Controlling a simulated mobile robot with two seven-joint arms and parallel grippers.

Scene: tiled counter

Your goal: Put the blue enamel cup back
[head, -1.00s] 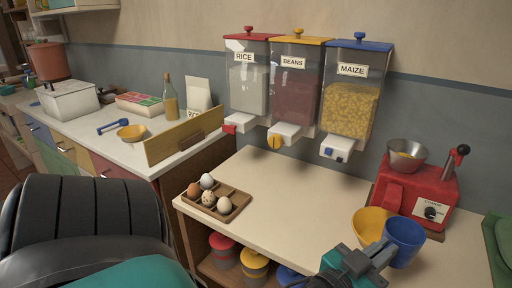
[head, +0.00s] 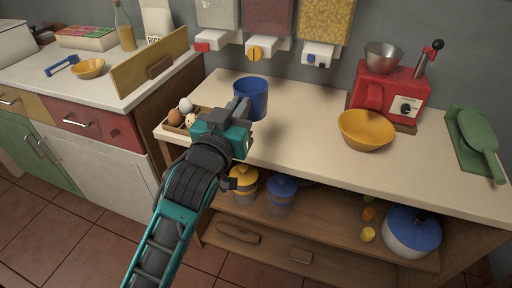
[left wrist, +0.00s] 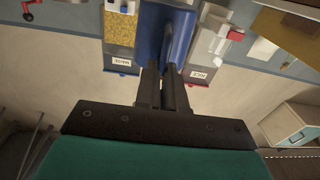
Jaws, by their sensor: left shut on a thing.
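The blue enamel cup (head: 255,101) is upright over the cream counter, just right of the egg tray (head: 174,121). My left gripper (head: 238,106) reaches it from the front and is shut on its near side. I cannot tell whether the cup's base touches the counter. In the left wrist view the cup (left wrist: 152,30) shows at the top, between and beyond the closed fingers (left wrist: 164,85). My right gripper is not in view.
A yellow bowl (head: 366,131) stands by the red grinder (head: 388,92) at the right. The counter between cup and bowl is clear.

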